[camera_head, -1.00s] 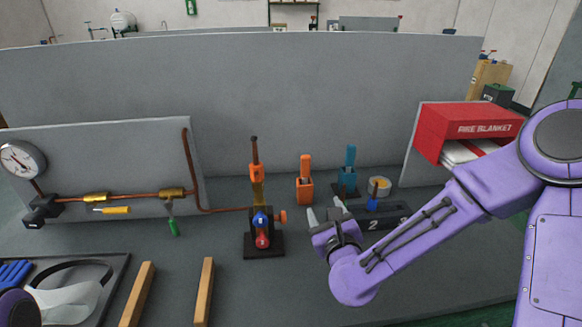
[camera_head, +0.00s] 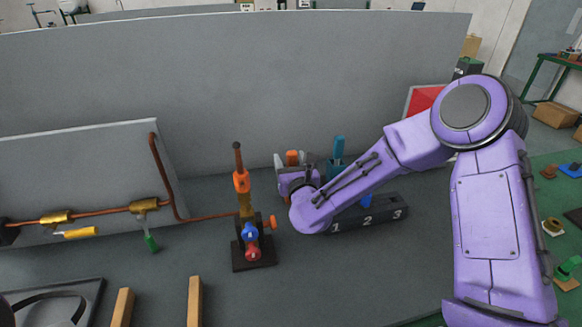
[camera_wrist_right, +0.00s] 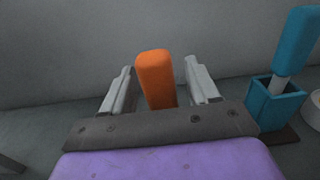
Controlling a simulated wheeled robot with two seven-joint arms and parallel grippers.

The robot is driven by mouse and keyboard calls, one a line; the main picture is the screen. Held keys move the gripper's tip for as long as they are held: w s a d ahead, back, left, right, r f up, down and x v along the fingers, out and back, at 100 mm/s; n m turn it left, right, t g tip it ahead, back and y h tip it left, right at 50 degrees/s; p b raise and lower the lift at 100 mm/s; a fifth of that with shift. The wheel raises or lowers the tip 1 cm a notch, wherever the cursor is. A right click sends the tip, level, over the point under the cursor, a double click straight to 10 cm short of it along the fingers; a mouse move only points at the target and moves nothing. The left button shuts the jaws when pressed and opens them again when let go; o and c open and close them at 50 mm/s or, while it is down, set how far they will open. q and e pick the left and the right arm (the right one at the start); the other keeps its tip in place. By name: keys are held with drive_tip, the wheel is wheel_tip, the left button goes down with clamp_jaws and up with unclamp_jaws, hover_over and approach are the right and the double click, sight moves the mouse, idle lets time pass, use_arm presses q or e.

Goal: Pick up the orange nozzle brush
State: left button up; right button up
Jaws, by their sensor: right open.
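The orange nozzle brush (camera_wrist_right: 156,78) stands upright between the two open fingers of my right gripper (camera_wrist_right: 160,90) in the right wrist view, with a gap on each side. Its lower part is hidden behind the gripper's own body. In the head view only the top of the orange brush (camera_head: 292,158) shows above my right gripper (camera_head: 291,162), and the rest is covered by my wrist. My left gripper is not in view; only a dark part of my left arm shows at the bottom left corner of the head view.
A blue brush in its holder (camera_head: 337,160) stands just right of my right gripper. The numbered dark block (camera_head: 385,217) lies in front, partly behind my arm. The grey panel (camera_head: 240,90) rises behind.

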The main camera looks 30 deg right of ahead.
drive_tip(key=shift+w+d, duration=0.1)
drive_tip(key=shift+w, duration=0.15)
drive_tip(key=c, duration=1.1)
